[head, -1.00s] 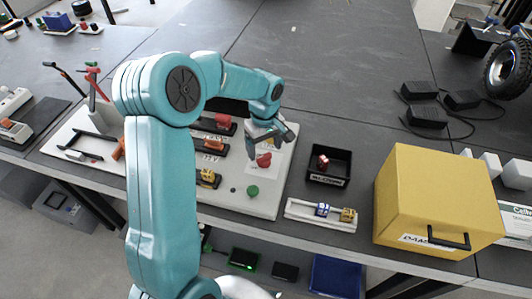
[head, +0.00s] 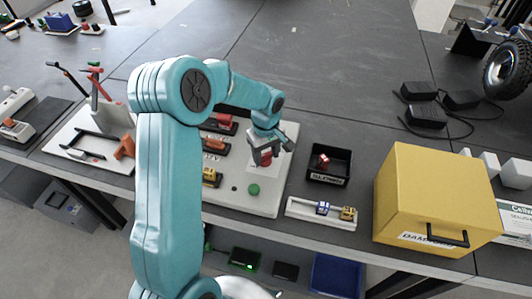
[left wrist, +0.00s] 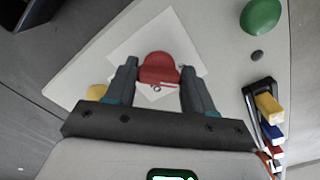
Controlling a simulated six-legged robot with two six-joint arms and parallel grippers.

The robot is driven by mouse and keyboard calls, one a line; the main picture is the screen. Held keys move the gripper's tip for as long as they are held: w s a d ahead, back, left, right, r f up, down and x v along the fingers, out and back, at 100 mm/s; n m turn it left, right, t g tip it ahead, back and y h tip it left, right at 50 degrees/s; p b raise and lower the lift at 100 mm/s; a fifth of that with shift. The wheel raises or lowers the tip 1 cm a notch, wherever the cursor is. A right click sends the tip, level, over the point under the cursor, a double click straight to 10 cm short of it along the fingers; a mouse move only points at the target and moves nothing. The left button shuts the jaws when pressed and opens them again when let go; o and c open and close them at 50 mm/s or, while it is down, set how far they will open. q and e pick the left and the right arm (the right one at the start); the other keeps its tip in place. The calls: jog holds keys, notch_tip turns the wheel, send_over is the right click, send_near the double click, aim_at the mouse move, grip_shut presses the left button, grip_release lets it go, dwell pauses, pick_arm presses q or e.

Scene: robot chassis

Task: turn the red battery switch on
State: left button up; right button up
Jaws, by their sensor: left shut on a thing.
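The red battery switch (left wrist: 159,69) sits on a white label on the pale panel (head: 229,198). In the head view the red switch (head: 265,158) is partly covered by my left gripper (head: 265,154). In the left wrist view my left gripper (left wrist: 157,76) has one finger on each side of the red knob and is shut on it. My right gripper is not in view.
A green button (head: 253,189) is beside the switch on the panel. Several breaker-like blocks stand to its left. A black bin (head: 328,178) with a red item, a white tray (head: 321,215) and a yellow box (head: 430,200) are at the right.

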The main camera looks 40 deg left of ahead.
pick_arm(q)
jog(key=shift+f+m, duration=0.1)
jog(key=shift+m, duration=0.2)
jog(key=m+b, duration=0.1)
jog(key=m, duration=0.2)
jog(key=shift+s+a, duration=0.1)
jog(key=m+b, duration=0.1)
jog(key=m, duration=0.4)
jog(key=shift+s+a, duration=0.1)
jog(key=m, duration=0.4)
jog(key=shift+a, duration=0.1)
jog(key=m, duration=0.5)
jog(key=shift+a, duration=0.1)
jog(key=shift+m, duration=0.3)
jog(key=o, duration=1)
jog(key=shift+o, duration=0.2)
